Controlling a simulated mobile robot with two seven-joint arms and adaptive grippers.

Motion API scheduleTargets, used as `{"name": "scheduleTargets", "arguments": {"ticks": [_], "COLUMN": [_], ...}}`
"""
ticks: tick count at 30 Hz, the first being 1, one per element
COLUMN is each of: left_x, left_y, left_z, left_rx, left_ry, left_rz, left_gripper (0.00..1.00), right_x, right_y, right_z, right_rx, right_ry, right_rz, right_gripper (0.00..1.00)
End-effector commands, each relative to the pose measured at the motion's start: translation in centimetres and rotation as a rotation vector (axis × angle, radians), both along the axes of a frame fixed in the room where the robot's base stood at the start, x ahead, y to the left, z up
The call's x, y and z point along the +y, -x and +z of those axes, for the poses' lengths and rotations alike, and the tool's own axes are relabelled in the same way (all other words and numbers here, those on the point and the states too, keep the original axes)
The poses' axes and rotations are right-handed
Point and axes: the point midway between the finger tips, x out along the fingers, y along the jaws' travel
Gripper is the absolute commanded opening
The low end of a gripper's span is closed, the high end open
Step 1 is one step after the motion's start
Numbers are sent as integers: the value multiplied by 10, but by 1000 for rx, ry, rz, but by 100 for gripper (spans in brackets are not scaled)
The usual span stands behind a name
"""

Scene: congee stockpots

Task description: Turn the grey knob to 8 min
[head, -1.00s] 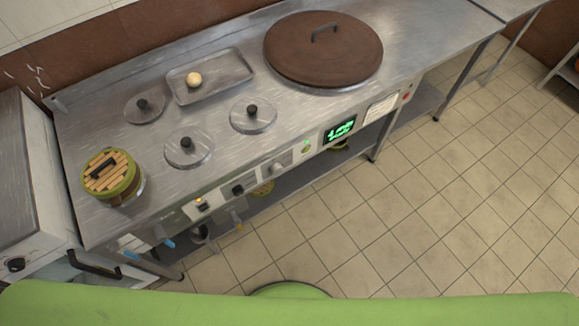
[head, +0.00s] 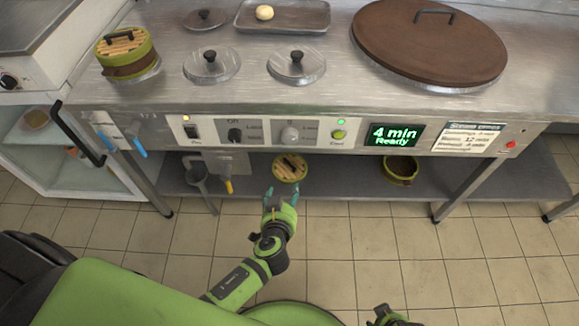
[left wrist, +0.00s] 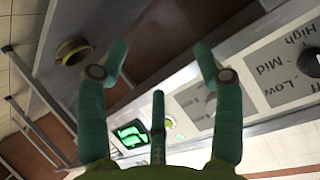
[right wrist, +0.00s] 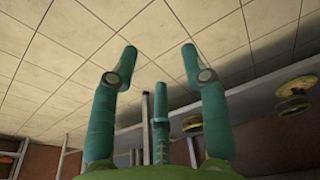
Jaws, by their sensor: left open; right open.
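The grey knob (head: 289,135) is on the front control panel of the steel counter, right of a black knob (head: 235,135). The green-lit display (head: 395,136) reads "4 min Ready". My left gripper (head: 281,193) is open and empty below the panel, apart from the grey knob.
A green button (head: 338,134) is right of the grey knob, and a switch (head: 192,132) is at the panel's left. A large brown lid (head: 430,45) and a bamboo steamer (head: 125,53) are on the counter. A lower shelf (head: 340,182) runs beneath. The floor in front is clear.

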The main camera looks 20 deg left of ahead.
Motion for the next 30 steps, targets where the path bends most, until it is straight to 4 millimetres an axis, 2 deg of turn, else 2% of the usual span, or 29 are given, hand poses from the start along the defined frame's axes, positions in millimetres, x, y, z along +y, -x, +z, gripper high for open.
{"name": "scheduleTargets", "arguments": {"ticks": [1, 3, 6, 9, 12, 18, 24, 30], "left_x": [-4, -6, -6, -5, -3, 3, 12, 16], "left_y": [-13, -24, -31, -32, -32, -51, -81, -97], "left_z": [-1, 26, 59, 84, 100, 111, 110, 108], "left_rx": [-95, -215, -360, -460, -516, -538, -535, -533], "left_ry": [18, 46, 87, 121, 139, 145, 146, 146], "left_rz": [25, 59, 103, 132, 149, 155, 154, 153], "left_gripper": [67, 67, 67, 67, 67, 67, 67, 67], "right_x": [1, 1, 2, 2, 2, 2, 2, 2], "right_y": [-7, -14, -19, -23, -24, -23, -20, -19], "right_z": [-22, -22, -21, -17, -13, -14, -23, -27], "right_rx": [-12, -22, -31, -38, -41, -36, -31, -28], "right_ry": [-1, -2, -3, -2, -3, -2, -2, -2], "right_rz": [-1, -3, -5, -6, -7, -6, -6, -5], "right_gripper": [46, 46, 46, 46, 46, 46, 46, 46]}}
